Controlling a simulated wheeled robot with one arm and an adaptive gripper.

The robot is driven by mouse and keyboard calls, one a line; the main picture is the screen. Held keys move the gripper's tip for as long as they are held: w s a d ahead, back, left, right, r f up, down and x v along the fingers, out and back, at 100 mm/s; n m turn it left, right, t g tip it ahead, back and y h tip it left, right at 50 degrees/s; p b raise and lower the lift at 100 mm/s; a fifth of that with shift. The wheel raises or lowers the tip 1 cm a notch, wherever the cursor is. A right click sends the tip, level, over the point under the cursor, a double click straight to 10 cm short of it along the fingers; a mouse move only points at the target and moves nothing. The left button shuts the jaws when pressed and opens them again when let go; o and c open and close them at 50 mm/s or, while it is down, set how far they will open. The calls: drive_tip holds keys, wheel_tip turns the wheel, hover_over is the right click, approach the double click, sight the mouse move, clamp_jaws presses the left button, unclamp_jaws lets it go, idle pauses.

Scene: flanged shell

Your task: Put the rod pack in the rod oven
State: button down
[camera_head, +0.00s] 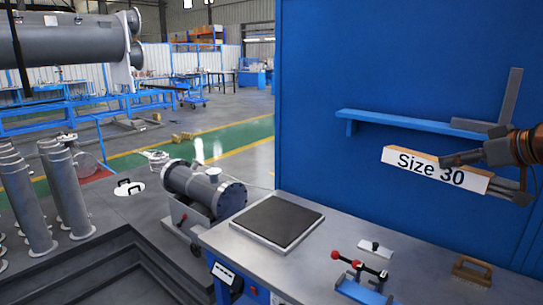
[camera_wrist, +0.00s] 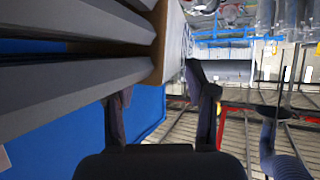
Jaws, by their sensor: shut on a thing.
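The rod pack, a long box with a white face marked "Size 30" (camera_head: 425,167) and tan top, is in the air in front of the blue wall, below the blue shelf. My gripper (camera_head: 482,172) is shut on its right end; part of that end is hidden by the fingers.
The blue shelf (camera_head: 415,122) carries grey angle bars (camera_head: 507,100). A flanged shell (camera_head: 205,190) stands to the left.

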drive_tip(key=w+a+f+m+h, duration=0.1)
drive_tip(key=w+a+f, duration=0.3)
drive_tip(key=a+f, duration=0.4)
drive_tip(key=w+a+f+m+h, duration=0.1)
drive_tip(key=w+a+f, duration=0.4)
drive_tip(key=f, duration=1.1)
drive_tip(key=w+a+f+m+t+h, duration=0.1)
drive_tip(key=w+a+f, duration=0.4)
drive_tip(key=a+f, duration=0.6)
drive_tip(key=shift+a+f+m+h, duration=0.25)
drive_tip(key=shift+f+m+h, duration=0.35)
drive_tip(key=shift+f+h, duration=0.15)
